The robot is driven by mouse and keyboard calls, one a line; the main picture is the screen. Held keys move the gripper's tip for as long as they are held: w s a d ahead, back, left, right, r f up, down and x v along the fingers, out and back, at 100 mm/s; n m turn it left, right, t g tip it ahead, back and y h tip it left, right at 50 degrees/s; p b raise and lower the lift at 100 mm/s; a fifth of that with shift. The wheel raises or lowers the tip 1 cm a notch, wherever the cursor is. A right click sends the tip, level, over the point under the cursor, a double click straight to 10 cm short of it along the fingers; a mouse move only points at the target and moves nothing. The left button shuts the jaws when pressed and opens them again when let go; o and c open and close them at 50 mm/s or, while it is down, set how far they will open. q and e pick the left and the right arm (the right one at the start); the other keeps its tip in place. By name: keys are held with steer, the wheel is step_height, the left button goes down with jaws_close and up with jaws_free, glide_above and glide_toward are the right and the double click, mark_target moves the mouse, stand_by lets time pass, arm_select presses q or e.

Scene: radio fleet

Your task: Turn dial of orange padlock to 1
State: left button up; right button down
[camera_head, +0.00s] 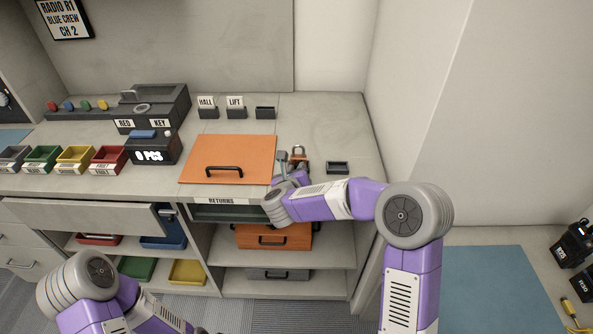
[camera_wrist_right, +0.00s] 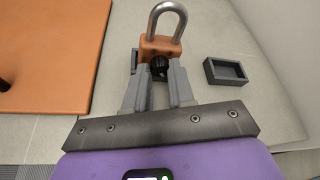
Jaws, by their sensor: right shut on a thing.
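The orange padlock (camera_head: 300,164) stands on the counter right of the orange panel, with its grey shackle up. In the right wrist view the padlock (camera_wrist_right: 162,47) shows a black dial (camera_wrist_right: 158,68) on its near face. My right gripper (camera_wrist_right: 159,75) reaches the padlock from the front, its two grey fingertips on either side of the dial, shut on it. The marks on the dial are too small and too covered to read. In the head view my right gripper (camera_head: 288,172) is partly hidden by its own wrist. Of my left arm only links show at the lower left.
A small dark tray (camera_head: 337,168) sits just right of the padlock. The orange panel (camera_head: 228,159) with a black handle lies to the left. Label holders (camera_head: 236,112) stand behind. An open drawer (camera_head: 90,216) and shelves with bins lie below the counter. A wall rises at right.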

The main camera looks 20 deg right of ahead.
steer(key=c, duration=0.9)
jaws_free()
steer(key=shift+c, duration=0.2)
steer(key=v, duration=0.7)
steer(key=shift+s+p, duration=0.25)
steer(key=shift+p, duration=0.15)
steer(key=shift+a, duration=0.15)
